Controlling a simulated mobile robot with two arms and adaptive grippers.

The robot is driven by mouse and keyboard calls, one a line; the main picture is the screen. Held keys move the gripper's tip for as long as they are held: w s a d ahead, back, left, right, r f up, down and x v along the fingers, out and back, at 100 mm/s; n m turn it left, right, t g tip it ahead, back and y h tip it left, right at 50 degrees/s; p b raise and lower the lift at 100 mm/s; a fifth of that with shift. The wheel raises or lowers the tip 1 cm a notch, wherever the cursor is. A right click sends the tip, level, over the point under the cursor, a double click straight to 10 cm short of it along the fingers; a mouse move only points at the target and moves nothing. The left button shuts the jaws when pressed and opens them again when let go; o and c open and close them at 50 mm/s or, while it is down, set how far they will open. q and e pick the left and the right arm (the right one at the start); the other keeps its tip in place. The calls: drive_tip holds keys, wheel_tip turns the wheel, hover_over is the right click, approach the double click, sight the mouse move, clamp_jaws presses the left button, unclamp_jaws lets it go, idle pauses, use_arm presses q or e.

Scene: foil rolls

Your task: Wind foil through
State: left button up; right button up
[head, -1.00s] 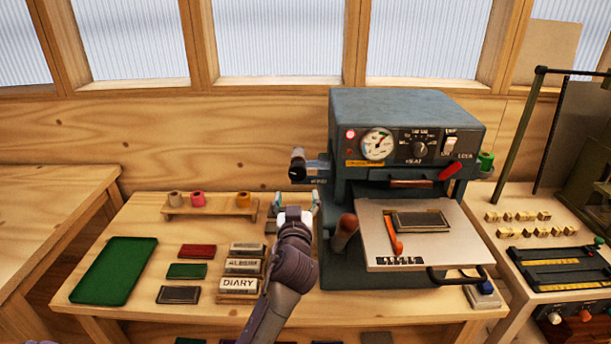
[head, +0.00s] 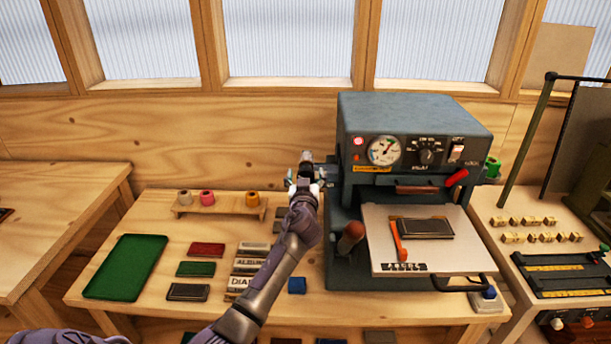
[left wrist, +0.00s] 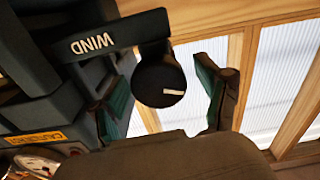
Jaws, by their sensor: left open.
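The grey-blue press (head: 415,120) stands on the bench with a gauge, a dial and switches on its face. The black wind knob (left wrist: 160,80) with a white mark sits on a dark arm labelled WIND (left wrist: 95,44). In the head view the knob (head: 306,157) is on the press's left side. My left gripper (head: 305,184) is open at the knob, with its green-padded fingers on either side of it. I see gaps beside the knob, so it is not gripped. A green foil roll (head: 493,167) shows at the press's right side. My right gripper is not in view.
A wooden rack (head: 222,212) holds grey, pink and yellow rolls. A green tray (head: 125,267), several small books and blocks lie on the left bench. The press's pale plate (head: 445,262) carries a dark book (head: 425,228) and juts forward. Another bench with brass type stands right.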

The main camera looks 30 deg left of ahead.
use_arm(q)
drive_tip(key=c, duration=1.2)
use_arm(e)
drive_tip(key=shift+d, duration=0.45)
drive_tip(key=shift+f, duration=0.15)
